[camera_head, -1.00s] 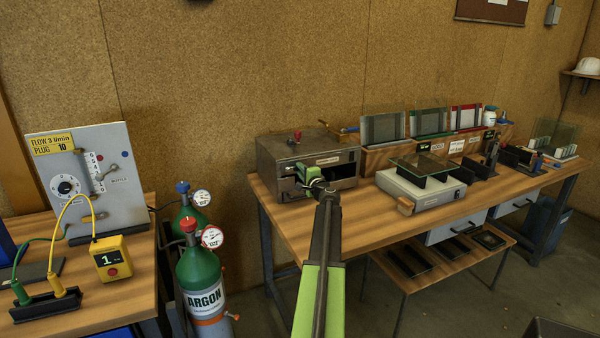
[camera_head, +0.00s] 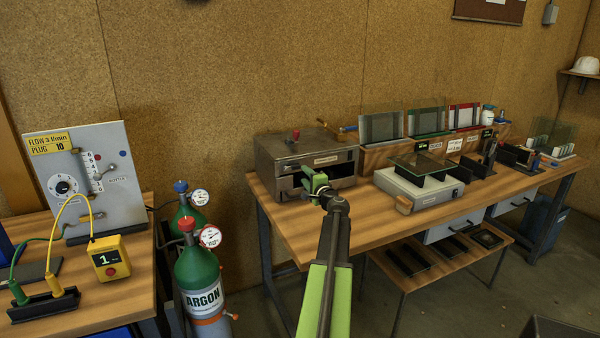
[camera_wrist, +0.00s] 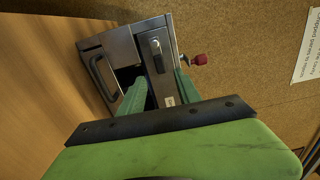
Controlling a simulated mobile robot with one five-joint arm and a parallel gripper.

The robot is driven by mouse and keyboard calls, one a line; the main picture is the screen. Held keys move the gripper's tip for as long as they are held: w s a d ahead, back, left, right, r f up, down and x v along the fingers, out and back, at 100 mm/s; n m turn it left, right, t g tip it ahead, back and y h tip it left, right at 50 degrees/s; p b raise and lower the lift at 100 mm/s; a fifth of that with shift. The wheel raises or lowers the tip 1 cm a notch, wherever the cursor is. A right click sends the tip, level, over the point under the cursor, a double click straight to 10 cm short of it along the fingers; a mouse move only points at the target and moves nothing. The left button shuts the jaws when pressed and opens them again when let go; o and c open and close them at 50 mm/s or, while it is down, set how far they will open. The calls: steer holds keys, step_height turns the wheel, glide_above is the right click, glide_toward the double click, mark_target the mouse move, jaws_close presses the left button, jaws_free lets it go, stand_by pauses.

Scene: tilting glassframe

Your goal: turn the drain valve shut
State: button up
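A grey metal box (camera_head: 265,160) stands at the left end of the long bench, with a red knob (camera_head: 295,134) on top. In the wrist view the box (camera_wrist: 103,52) shows sideways, with a dark handle (camera_wrist: 103,78), a small grey lever (camera_wrist: 155,48) on its panel and the red knob (camera_wrist: 200,59). The lever may be the drain valve; no readable label confirms it. I see no contact.
The bench (camera_head: 290,226) also carries a grey light box (camera_head: 420,187) with a glass plate, and racks of panes behind. Green argon cylinders (camera_head: 198,270) stand left of the bench. A flow board (camera_head: 100,165) and yellow meter (camera_head: 108,257) are on the left table.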

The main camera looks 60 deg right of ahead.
steer(key=v, duration=1)
steer(key=shift+s+a, duration=0.15)
